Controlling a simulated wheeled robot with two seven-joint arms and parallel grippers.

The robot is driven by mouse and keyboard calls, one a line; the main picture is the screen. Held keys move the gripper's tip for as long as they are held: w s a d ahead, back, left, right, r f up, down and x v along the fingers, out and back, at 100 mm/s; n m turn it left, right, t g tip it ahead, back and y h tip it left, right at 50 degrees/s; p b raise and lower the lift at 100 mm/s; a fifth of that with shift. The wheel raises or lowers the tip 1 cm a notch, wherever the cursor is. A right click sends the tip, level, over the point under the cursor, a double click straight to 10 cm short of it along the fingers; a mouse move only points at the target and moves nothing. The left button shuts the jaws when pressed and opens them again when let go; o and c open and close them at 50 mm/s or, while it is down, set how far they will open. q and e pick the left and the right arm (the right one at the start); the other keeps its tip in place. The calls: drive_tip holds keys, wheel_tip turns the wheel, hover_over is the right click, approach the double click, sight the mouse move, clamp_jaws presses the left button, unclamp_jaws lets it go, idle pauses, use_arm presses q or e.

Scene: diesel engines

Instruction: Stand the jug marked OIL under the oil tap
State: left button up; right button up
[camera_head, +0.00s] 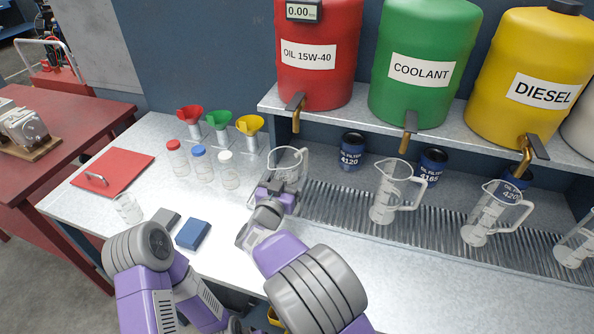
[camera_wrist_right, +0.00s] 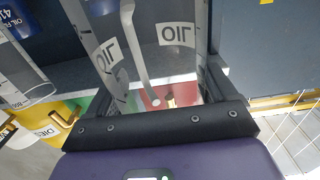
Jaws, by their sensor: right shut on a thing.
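The clear jug marked OIL (camera_head: 290,163) is in my right gripper (camera_head: 280,187), which is shut on it. In the right wrist view the jug's OIL label (camera_wrist_right: 176,34) shows upside down between the fingers, with a pale handle beside it. The oil tap (camera_head: 296,108) is on the red OIL 15W-40 drum (camera_head: 318,75). In the head view the jug's rim is just below the tap's spout and slightly left. My gripper hides the jug's base, so I cannot tell whether it rests on the bench. My left gripper is not visible; only part of that arm shows.
A ribbed drip grating (camera_head: 345,210) runs right from beside the jug. Another jug (camera_head: 392,192) stands on it below the green coolant drum (camera_head: 425,50), and one (camera_head: 488,215) below the yellow diesel drum (camera_head: 530,65). Oil filters (camera_head: 352,151) stand behind. Funnels and bottles (camera_head: 201,165) are left.

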drive_tip(key=w+d+f+b, duration=0.2)
drive_tip(key=w+f, duration=0.1)
drive_tip(key=w, duration=0.5)
drive_tip(key=shift+w+d+f+b, duration=0.15)
drive_tip(key=shift+d+f+b, duration=0.1)
drive_tip(key=shift+d+b, duration=0.1)
drive_tip(key=shift+f, duration=0.2)
drive_tip(key=o, duration=0.9)
drive_tip(key=shift+r, duration=0.1)
